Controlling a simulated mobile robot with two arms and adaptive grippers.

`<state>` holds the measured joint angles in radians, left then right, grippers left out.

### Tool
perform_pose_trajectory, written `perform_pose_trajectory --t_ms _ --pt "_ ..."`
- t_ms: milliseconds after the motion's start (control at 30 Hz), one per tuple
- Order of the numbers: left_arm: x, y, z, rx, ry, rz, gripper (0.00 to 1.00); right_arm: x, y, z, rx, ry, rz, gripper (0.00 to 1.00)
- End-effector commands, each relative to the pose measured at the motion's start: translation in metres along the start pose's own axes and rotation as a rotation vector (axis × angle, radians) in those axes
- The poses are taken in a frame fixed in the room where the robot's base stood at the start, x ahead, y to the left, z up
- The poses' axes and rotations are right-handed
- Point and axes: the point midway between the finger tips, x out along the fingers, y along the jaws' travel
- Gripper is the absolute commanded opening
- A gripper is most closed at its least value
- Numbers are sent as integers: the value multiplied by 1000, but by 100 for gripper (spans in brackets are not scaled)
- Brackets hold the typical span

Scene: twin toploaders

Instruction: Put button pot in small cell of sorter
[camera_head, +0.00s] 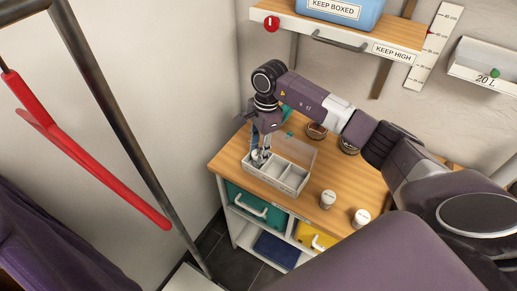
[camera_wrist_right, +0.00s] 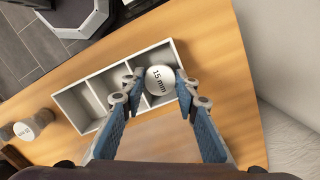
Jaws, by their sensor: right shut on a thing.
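The sorter (camera_head: 277,182) is a pale open box with a row of cells on the wooden worktop; it also shows in the wrist view (camera_wrist_right: 75,108). My right gripper (camera_head: 261,153) points down over its left end in the head view. A small part of the pot (camera_head: 258,158) shows in the head view. My left gripper is out of view.
Two more white-lidded pots (camera_head: 328,199) (camera_head: 361,217) stand right of the sorter. Brown bowls (camera_head: 317,130) stand behind it. A shelf (camera_head: 340,30) holds a blue box (camera_head: 345,12) above. A red lever (camera_head: 90,150) crosses at left.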

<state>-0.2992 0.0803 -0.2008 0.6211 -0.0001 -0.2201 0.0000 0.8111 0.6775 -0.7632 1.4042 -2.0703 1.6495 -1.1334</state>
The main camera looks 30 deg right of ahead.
Motion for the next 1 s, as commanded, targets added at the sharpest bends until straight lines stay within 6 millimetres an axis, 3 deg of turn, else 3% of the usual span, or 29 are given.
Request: perform_pose_trajectory --t_ms 367,400,533,1000 --pt "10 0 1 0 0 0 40 10 2 -2 1 2 5 6" --pt "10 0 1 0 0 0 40 10 2 -2 1 2 6 30" --pt "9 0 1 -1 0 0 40 10 3 -2 1 3 9 45" --pt "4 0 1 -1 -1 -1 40 5 3 -2 2 4 9 46"
